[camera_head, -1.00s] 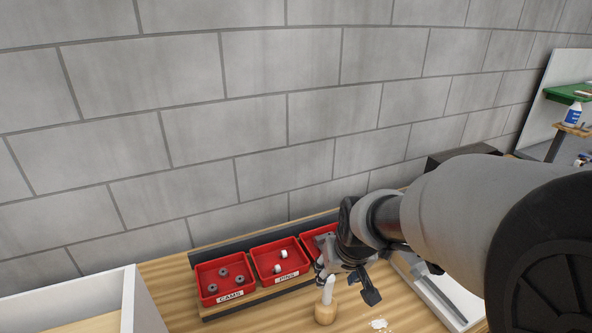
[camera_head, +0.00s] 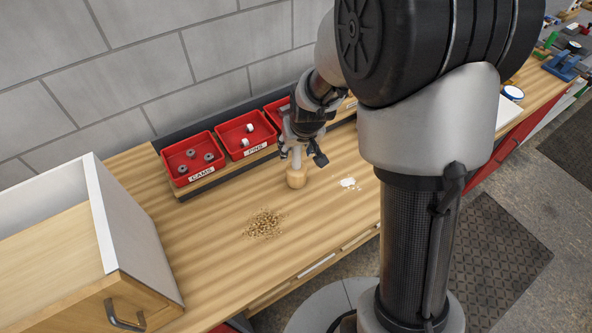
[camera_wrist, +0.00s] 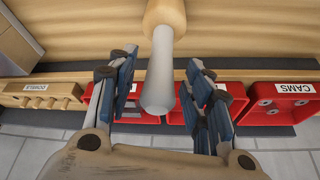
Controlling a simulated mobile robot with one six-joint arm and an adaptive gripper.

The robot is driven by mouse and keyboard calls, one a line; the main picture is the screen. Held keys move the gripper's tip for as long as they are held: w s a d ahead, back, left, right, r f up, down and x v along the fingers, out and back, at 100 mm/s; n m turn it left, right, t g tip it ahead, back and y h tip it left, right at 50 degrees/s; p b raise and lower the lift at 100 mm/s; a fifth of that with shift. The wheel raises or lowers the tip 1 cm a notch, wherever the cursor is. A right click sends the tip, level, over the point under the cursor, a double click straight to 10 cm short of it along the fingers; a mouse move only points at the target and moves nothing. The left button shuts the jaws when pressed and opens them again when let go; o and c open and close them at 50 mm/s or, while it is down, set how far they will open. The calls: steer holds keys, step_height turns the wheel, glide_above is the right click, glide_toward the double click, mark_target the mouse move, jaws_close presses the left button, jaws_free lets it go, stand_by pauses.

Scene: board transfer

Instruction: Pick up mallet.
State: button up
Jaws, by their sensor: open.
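The mallet stands upright on the bench in the head view, its round wooden head (camera_head: 297,178) down and its pale grey handle (camera_head: 296,157) pointing up. In the wrist view the handle (camera_wrist: 159,75) reaches between my fingers, and part of the wooden head (camera_wrist: 165,14) shows at the top edge. My gripper (camera_wrist: 160,72) is open, with one blue-padded finger on each side of the handle and gaps visible. In the head view my gripper (camera_head: 304,157) is at the handle, above the mallet's head.
Red bins labelled CAMS (camera_head: 192,160) and PINS (camera_head: 247,137) stand behind the mallet. A wooden DOWELS rack (camera_wrist: 40,96) shows in the wrist view. A chip pile (camera_head: 264,224) and white patch (camera_head: 348,183) lie nearby. A white-sided drawer box (camera_head: 131,222) is at left.

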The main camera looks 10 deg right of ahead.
mark_target(296, 163)
steer(key=b+x, duration=0.1)
steer(key=x, duration=0.3)
steer(key=shift+w+d+f, duration=0.1)
steer(key=shift+w+f, duration=0.05)
steer(key=shift+f, duration=0.05)
jaws_close()
stand_by(0.4)
stand_by(0.4)
